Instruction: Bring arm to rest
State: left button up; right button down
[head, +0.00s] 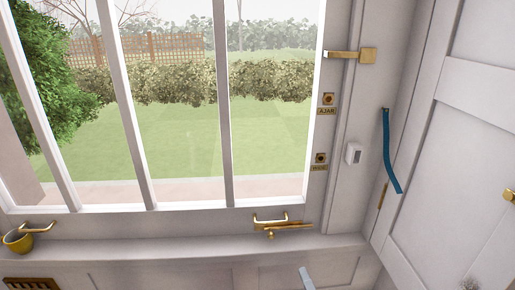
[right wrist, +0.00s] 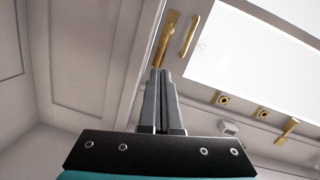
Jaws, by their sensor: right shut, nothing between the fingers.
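My right gripper (head: 304,270) shows only as a pale grey finger end at the bottom edge of the head view, in front of the panelling below the window. In the right wrist view its two grey fingers (right wrist: 160,74) point up the picture, side by side and shut with nothing between them. Their tips appear just below the brass stay (right wrist: 166,40) in that picture; I cannot tell the gap. The rest of the right arm is out of the head view. My left gripper is in neither view.
A barred window (head: 226,120) has a brass handle (head: 270,218) and stay at its lower rail. A brass catch (head: 350,55), a white box (head: 353,153) and a blue strip (head: 390,150) are to the right.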

jog(key=s+d+f+n+g+h, duration=0.1)
jog(key=s+d+f+n+g, duration=0.15)
jog(key=s+n+g, duration=0.65)
jog(key=s+d+f+n+g+h, duration=0.1)
jog(key=s+f+n+g, duration=0.3)
jog(key=s+n, duration=0.45)
notch_tip(320, 180, down, 19)
jog(key=s+d+m+g+p, duration=0.1)
jog(key=d, duration=0.1)
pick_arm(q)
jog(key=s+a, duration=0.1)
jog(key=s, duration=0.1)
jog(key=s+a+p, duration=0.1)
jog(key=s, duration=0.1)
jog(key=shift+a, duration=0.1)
pick_arm(e)
jog(key=s+d+f, duration=0.2)
jog(key=s+f, duration=0.4)
jog(key=s+d+f, duration=0.3)
jog(key=s+f, duration=0.3)
jog(key=f, duration=0.1)
jog(key=shift+d+f+h, duration=0.3)
jog(key=shift+s, duration=0.1)
